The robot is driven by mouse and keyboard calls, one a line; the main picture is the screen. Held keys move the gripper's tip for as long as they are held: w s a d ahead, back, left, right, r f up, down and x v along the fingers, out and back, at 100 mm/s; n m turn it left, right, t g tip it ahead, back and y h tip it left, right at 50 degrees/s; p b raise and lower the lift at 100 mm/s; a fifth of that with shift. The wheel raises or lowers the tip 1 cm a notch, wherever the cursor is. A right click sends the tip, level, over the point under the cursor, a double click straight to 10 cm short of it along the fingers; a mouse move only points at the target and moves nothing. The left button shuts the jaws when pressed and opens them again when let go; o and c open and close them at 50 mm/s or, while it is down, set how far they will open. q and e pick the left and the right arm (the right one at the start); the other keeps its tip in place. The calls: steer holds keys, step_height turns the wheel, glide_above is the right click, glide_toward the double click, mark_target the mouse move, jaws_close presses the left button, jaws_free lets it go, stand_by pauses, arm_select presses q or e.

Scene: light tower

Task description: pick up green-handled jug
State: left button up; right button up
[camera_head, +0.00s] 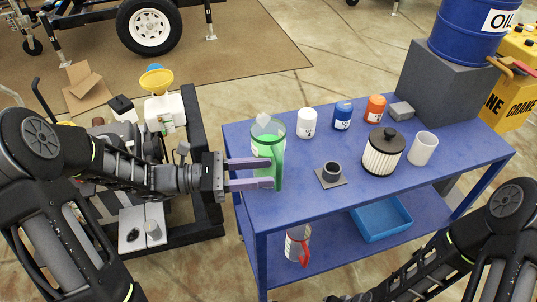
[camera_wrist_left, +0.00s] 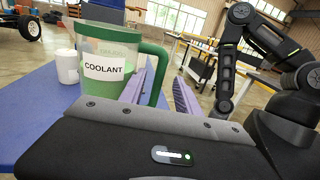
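The green-handled jug (camera_head: 266,143) is a clear container with green liquid, upright at the left end of the blue table. In the left wrist view the jug (camera_wrist_left: 105,62) carries a COOLANT label, and its green handle (camera_wrist_left: 156,68) faces my gripper. My left gripper (camera_head: 270,174) is open at the jug's handle side. In the left wrist view the handle appears between its two purple fingers; contact cannot be made out. My right arm shows at the lower right of the head view, but its fingers are not visible.
The blue table (camera_head: 290,211) also holds a white canister (camera_head: 307,123), blue and orange canisters, a filter (camera_head: 383,152), a white cup (camera_head: 422,148) and a dark ring on a plate (camera_head: 331,172). A red-handled jug (camera_head: 298,243) and blue tray (camera_head: 381,219) sit on the lower shelf.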

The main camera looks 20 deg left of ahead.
arm_select(q)
steer(key=x, duration=0.7)
steer(key=shift+d, duration=0.1)
steer(key=shift+c, duration=0.2)
stand_by(0.3)
jaws_close()
stand_by(1.2)
